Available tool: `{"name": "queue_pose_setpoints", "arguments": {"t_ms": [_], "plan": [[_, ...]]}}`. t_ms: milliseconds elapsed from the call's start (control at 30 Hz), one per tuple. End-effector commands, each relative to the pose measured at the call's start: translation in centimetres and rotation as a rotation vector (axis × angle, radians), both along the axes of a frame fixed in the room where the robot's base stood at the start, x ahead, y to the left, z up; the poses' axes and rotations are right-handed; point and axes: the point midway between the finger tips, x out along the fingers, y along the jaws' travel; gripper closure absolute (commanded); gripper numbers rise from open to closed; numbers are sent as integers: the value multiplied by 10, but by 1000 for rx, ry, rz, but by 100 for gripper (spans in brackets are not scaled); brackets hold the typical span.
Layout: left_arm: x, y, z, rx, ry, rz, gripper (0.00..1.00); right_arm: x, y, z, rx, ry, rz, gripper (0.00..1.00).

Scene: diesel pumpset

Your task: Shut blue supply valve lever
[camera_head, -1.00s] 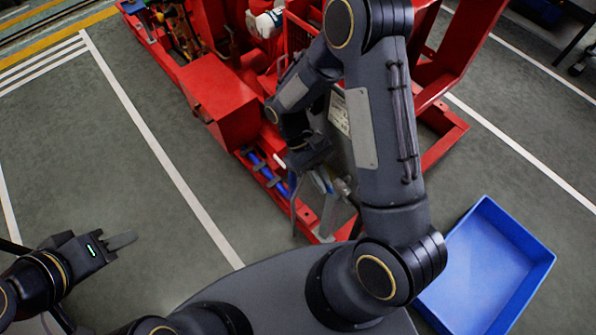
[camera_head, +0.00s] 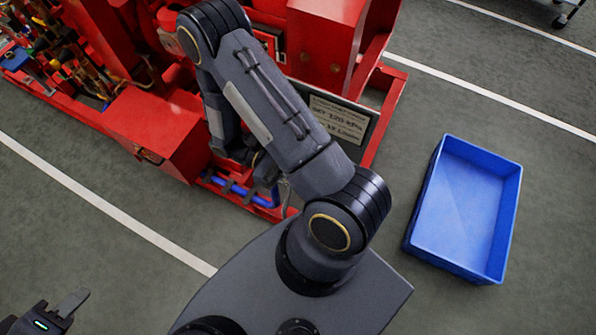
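The red pumpset (camera_head: 160,128) fills the top left and centre. Blue pipework (camera_head: 236,189) runs low along its near side, on the red base frame. I cannot pick out the blue supply valve lever; my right arm covers part of that area. My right arm reaches over to the pumpset and bends down beside the pipework. Its gripper is mostly hidden behind the arm, so its fingers and any contact cannot be made out. My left gripper (camera_head: 71,302) is at the bottom left, over bare floor and well apart from the pumpset. Its fingers show edge-on.
A blue, empty open tray (camera_head: 432,200) stands on the floor at right. A label plate (camera_head: 338,118) is on the pumpset behind my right arm. White lines cross the grey floor. The floor at lower left is clear.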

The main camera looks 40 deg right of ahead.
Motion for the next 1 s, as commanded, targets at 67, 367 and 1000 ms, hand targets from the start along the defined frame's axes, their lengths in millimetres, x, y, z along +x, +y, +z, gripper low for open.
{"name": "queue_pose_setpoints", "arguments": {"t_ms": [67,367,1000], "plan": [[0,0,-2,0,0,0,64,-1,0,-2,-5,13,0,100],[0,0,-3,0,0,0,64,-2,0,-2,-11,32,0,100],[0,0,-3,0,0,0,64,-3,1,-1,-10,34,-3,71]]}}
